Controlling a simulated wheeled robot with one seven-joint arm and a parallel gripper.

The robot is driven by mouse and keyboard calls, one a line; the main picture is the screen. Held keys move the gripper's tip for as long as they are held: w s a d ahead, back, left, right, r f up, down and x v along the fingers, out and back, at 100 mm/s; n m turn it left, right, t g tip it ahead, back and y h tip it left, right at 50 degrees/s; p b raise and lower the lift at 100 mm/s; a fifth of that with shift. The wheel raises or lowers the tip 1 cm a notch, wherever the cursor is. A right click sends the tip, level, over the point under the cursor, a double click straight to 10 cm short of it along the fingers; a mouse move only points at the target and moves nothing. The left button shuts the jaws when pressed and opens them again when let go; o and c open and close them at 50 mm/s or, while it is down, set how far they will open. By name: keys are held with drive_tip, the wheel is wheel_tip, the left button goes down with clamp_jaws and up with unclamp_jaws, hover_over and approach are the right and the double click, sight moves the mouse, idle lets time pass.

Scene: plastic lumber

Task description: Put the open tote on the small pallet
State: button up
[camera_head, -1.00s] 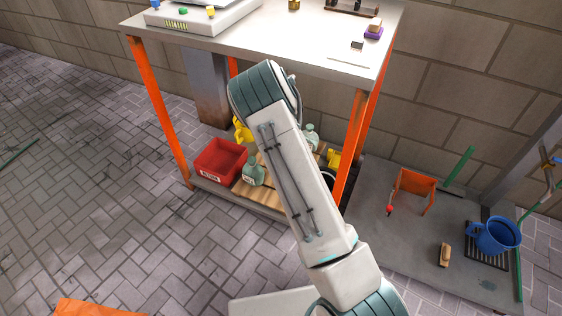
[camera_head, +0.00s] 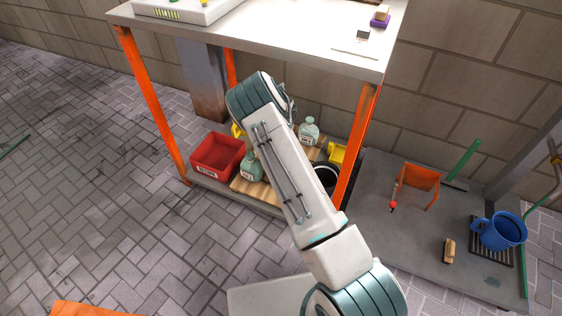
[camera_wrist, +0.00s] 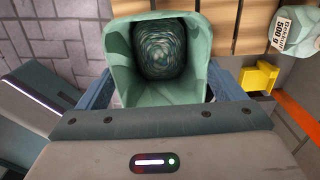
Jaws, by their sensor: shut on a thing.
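In the wrist view, my gripper (camera_wrist: 160,95) is shut on a pale green open tote (camera_wrist: 118,50), with one finger on each side. Its mouth faces the camera and shows a dark, speckled inside. Slatted wooden boards, which look like the small pallet (camera_wrist: 240,38), lie beyond its top and right edges. In the head view the pallet (camera_head: 240,186) is on the rack's lower shelf, partly hidden by my arm. My gripper is hidden there behind the arm. I cannot tell whether the tote touches the pallet.
Pale green labelled containers (camera_head: 251,169) (camera_head: 308,131) stand on or by the pallet. A red bin (camera_head: 217,154) is to its left, and a yellow object (camera_head: 337,153) to its right. Orange posts (camera_head: 358,140) and the tabletop (camera_head: 290,40) bound the shelf space.

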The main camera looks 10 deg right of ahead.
drive_tip(key=shift+f+b, duration=0.7)
drive_tip(key=shift+f, duration=1.8)
drive_tip(key=shift+f, duration=0.2)
drive_tip(key=o, duration=1.4)
drive_tip(key=shift+r, duration=0.1)
wheel_tip(320, 180, up, 8)
drive_tip(key=p, duration=0.2)
drive_tip(key=shift+p, duration=0.3)
